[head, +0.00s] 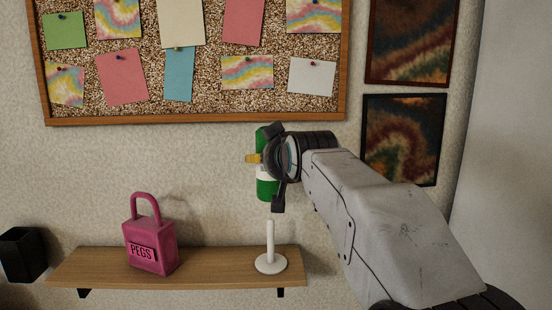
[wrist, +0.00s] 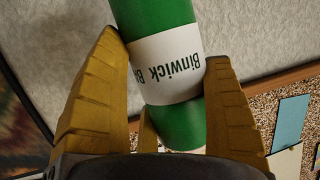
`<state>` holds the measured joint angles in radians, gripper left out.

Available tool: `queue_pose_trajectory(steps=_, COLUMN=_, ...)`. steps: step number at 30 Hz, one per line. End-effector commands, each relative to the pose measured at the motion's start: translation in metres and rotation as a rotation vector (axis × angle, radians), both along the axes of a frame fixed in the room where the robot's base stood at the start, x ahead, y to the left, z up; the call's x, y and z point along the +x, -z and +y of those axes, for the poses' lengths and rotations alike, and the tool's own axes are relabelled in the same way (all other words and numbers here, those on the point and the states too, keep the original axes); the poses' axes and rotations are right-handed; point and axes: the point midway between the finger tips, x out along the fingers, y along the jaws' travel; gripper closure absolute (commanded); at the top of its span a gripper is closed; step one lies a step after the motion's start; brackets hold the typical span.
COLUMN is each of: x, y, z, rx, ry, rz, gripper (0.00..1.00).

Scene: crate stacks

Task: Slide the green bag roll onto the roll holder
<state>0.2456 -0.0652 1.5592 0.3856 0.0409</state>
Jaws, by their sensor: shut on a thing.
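The green bag roll (head: 266,187) with a white label is held upright in my gripper (head: 262,160), above the shelf. The roll holder (head: 270,242) is a white upright peg on a round base, standing on the shelf. The roll's lower end is a little above the peg's top and slightly left of it in the head view, apart from it. The roll's end openings are not visible.
A black box (head: 21,255) is at the far left. A cork board (head: 225,108) hangs above, and dark pictures (head: 403,138) hang to the right.

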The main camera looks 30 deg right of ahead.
Motion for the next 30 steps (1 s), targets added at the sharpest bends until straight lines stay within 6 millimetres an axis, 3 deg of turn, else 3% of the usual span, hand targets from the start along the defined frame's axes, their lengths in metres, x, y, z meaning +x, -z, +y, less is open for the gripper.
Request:
queue_pose_trajectory(steps=12, x=0.000, y=0.033, z=0.000, rx=-0.001, ry=0.000, rz=-0.004, gripper=0.61)
queue_pose_trajectory(steps=30, x=0.000, y=0.038, z=0.000, rx=-0.001, ry=0.000, rz=-0.003, gripper=0.61)
